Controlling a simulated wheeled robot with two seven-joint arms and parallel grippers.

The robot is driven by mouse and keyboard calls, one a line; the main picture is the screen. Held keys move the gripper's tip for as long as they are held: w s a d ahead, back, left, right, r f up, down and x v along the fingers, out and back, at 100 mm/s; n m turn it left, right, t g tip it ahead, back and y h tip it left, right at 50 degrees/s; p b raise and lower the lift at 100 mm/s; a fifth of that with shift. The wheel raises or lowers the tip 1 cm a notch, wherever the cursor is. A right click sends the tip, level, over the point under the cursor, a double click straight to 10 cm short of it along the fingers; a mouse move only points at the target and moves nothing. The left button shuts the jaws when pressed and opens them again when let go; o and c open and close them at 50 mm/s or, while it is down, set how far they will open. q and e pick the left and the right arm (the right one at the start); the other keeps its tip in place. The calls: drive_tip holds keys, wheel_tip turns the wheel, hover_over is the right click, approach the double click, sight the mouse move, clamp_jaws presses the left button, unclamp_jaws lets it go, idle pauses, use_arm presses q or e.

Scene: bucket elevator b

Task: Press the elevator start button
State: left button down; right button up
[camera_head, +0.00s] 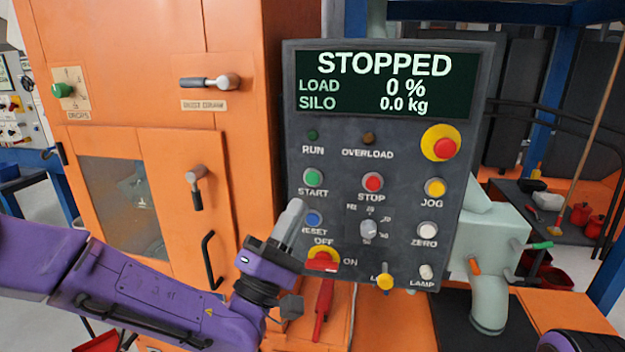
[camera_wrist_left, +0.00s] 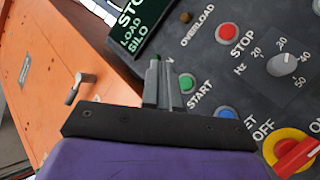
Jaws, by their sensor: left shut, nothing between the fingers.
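The green START button (camera_head: 313,178) is on the left of the dark control panel (camera_head: 410,200), under the RUN lamp (camera_head: 312,134). The panel's display (camera_head: 386,84) reads STOPPED, LOAD 0 %, SILO 0.0 kg. My left gripper (camera_head: 296,206) is shut and empty, its tips pointing up just below and left of START in the head view. In the left wrist view the shut fingers (camera_wrist_left: 164,80) are just left of the green START button (camera_wrist_left: 187,83). Contact with the panel cannot be told. My right gripper is out of view.
Nearby are the blue RESET button (camera_head: 313,219), red STOP button (camera_head: 373,182), speed knob (camera_head: 368,230) and red OFF/ON switch (camera_head: 322,262). A red emergency button (camera_head: 444,147) is upper right. An orange cabinet (camera_head: 150,50) with handles stands left of the panel.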

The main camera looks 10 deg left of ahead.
sight(308, 190)
use_arm(q)
drive_tip(key=shift+w, duration=0.1)
drive_tip(key=shift+w+p, duration=1.2)
drive_tip(key=shift+w, duration=3.15)
drive_tip(key=shift+w, duration=0.45)
drive_tip(key=shift+w, duration=0.35)
drive_tip(key=shift+s+b, duration=0.15)
drive_tip(key=shift+b, duration=0.15)
drive_tip(key=shift+s+b, duration=0.35)
drive_tip(key=shift+s, duration=0.35)
